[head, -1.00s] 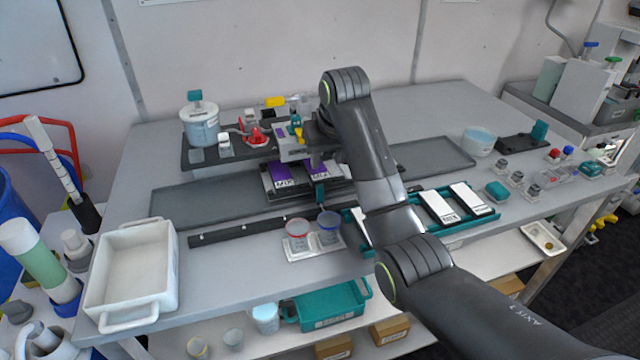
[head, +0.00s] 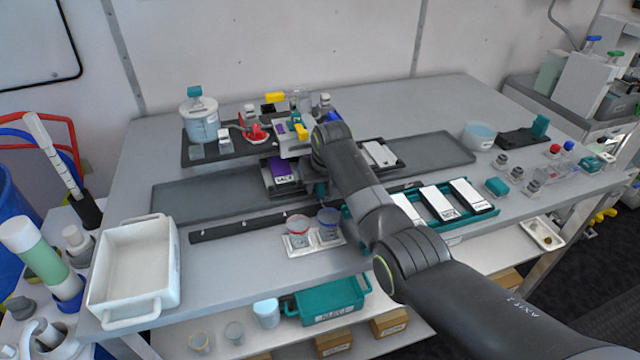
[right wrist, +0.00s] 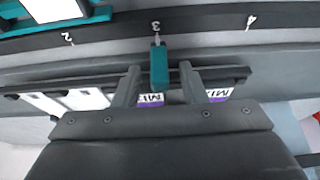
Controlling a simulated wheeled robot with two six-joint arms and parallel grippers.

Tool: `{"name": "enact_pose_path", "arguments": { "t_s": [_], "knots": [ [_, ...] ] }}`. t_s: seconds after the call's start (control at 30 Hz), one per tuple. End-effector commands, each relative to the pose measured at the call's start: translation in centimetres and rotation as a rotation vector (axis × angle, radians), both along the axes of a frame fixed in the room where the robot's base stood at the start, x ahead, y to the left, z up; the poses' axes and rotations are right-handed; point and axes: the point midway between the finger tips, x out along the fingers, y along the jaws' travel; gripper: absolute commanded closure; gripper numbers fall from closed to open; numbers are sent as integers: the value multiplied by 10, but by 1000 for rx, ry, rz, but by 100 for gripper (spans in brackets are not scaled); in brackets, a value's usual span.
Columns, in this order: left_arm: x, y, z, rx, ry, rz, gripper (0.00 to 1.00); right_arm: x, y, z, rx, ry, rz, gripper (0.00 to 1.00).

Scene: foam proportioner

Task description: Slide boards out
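My right gripper (right wrist: 160,70) is open, its two fingers on either side of a teal upright tab (right wrist: 158,62) with a visible gap to each. The tab stands at mark 3 of a numbered dark strip (right wrist: 105,36). Behind the fingers, a dark slide holds purple-labelled boards (right wrist: 219,93) and white boards (right wrist: 88,99). In the head view a purple board (head: 281,171) lies left of my wrist and a white board (head: 380,153) right of it; my arm hides the middle and the fingertips. My left gripper is out of view.
A teal rack with white boards (head: 440,203) lies at the front right, partly behind my forearm. Two small cups (head: 328,223) stand close in front of the slide. A raised dark shelf (head: 240,152) with bottles stands behind. A white bin (head: 135,265) is at the left.

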Motion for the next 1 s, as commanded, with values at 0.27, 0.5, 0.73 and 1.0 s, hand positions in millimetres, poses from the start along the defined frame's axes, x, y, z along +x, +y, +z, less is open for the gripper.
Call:
{"name": "enact_pose_path", "arguments": {
  "t_s": [0.27, 0.5, 0.73, 1.0],
  "knots": [
    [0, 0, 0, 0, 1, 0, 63, 1, 0, -2, 0, -1, 0, 62],
    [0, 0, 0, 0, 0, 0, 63, 1, 0, -2, 0, 0, 0, 85],
    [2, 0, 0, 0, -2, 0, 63, 1, 0, -2, 0, 0, 0, 100],
    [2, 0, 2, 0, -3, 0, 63, 2, -5, -1, -1, 1, -1, 100]
  ]
}}
